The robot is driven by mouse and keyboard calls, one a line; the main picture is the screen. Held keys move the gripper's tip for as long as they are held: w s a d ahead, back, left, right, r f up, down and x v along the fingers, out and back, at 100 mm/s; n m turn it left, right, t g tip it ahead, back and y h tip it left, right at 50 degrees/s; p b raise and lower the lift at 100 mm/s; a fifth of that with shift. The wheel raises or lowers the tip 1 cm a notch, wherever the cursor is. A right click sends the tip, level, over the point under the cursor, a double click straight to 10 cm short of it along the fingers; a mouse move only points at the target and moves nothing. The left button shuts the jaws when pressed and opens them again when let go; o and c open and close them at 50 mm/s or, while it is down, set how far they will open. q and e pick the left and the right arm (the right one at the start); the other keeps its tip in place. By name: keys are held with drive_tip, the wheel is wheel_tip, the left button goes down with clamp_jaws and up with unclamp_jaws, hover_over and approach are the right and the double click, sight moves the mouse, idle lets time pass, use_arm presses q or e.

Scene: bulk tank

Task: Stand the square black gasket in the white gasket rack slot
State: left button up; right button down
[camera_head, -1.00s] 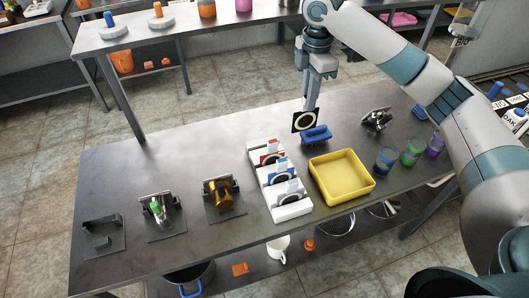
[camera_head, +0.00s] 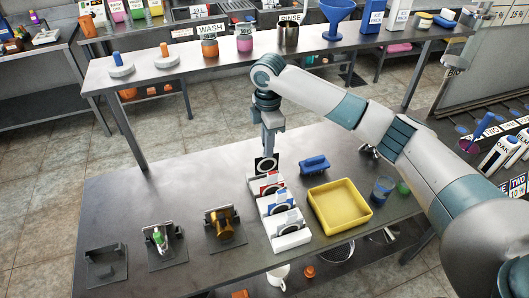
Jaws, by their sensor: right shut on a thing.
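The square black gasket (camera_head: 265,165) is a thin black plate with a pale ring on its face. My right gripper (camera_head: 268,149) is shut on its upper edge and holds it upright, pointing down. The white gasket rack (camera_head: 294,241) stands on the steel table, with red, blue and dark square gaskets standing in its nearer slots. The black gasket is at the rack's far end, behind the red gasket (camera_head: 267,184). Its lower edge meets the rack's far end in the picture; I cannot tell whether it is inside the slot or just above it. My left gripper is out of view.
A yellow tray (camera_head: 340,207) and a blue brush-like block (camera_head: 314,164) are right of the rack. A brass part on a stand (camera_head: 222,226) is to its left. Blue (camera_head: 382,190) and green cups stand near my right arm. The table's back left is clear.

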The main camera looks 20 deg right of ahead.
drive_tip(key=shift+w+a+f, duration=0.2)
drive_tip(key=shift+a+f, duration=0.1)
drive_tip(key=shift+a, duration=0.2)
wheel_tip(320, 180, down, 4)
drive_tip(key=shift+p, duration=0.85)
drive_tip(key=c, duration=1.8)
unclamp_jaws()
drive_tip(key=shift+f, duration=0.15)
